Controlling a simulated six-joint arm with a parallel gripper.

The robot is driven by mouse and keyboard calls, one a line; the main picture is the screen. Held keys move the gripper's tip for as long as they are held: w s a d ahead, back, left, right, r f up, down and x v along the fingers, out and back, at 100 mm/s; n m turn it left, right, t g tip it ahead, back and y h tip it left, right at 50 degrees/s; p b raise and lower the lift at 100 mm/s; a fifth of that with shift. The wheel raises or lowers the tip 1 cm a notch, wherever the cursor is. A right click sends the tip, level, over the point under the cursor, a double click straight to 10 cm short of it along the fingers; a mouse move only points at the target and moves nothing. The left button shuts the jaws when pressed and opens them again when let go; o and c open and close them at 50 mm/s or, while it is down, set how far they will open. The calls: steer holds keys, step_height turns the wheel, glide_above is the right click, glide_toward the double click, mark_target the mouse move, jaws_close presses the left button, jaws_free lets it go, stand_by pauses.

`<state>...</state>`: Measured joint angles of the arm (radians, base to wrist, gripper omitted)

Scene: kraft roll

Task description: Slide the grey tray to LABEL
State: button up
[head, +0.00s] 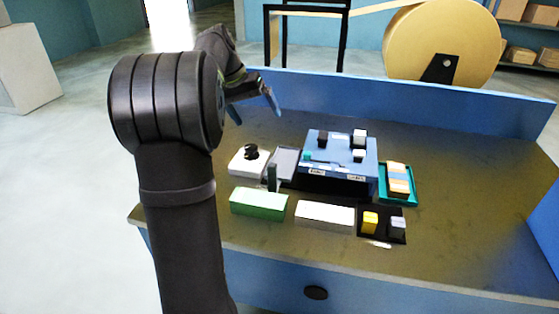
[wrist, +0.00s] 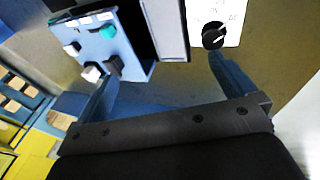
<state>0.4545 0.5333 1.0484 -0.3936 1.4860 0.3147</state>
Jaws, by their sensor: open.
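A flat grey piece, apparently the grey tray (head: 285,161), lies between the white knob box and the blue block on the table. In the wrist view a grey panel (wrist: 168,28) with a dark strip beside it shows at the top. The blue block (head: 338,182) has small tags on its front edge; their lettering is too small to read, so I cannot tell which is LABEL. My gripper (head: 252,106) is open and empty, above the table behind and left of the tray. Its spread fingers (wrist: 165,88) show in the wrist view, apart from everything.
A white box with a black knob (head: 251,152) stands left of the tray, with an upright dark post (head: 272,178) in front. A green box (head: 259,203), white box (head: 325,215), dark tray (head: 382,236) and teal tray (head: 412,195) stand nearby. Table right is clear.

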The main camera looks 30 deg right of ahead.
stand_by(0.3)
steer(key=shift+c, duration=0.9)
steer(key=s, duration=0.1)
steer(key=s+y, duration=0.1)
steer(key=s, duration=0.1)
steer(key=s+r+y, duration=0.1)
steer(key=s, duration=0.1)
steer(key=shift+s+d+r, duration=0.1)
steer(key=shift+s+d, duration=0.05)
steer(key=shift+d, duration=0.2)
steer(key=c, duration=1)
steer(key=t+y, duration=0.1)
steer(key=y, duration=0.1)
glide_above(272, 173)
steer(key=w, duration=0.1)
steer(key=f, duration=1.6)
steer(key=shift+d, duration=0.35)
jaws_close()
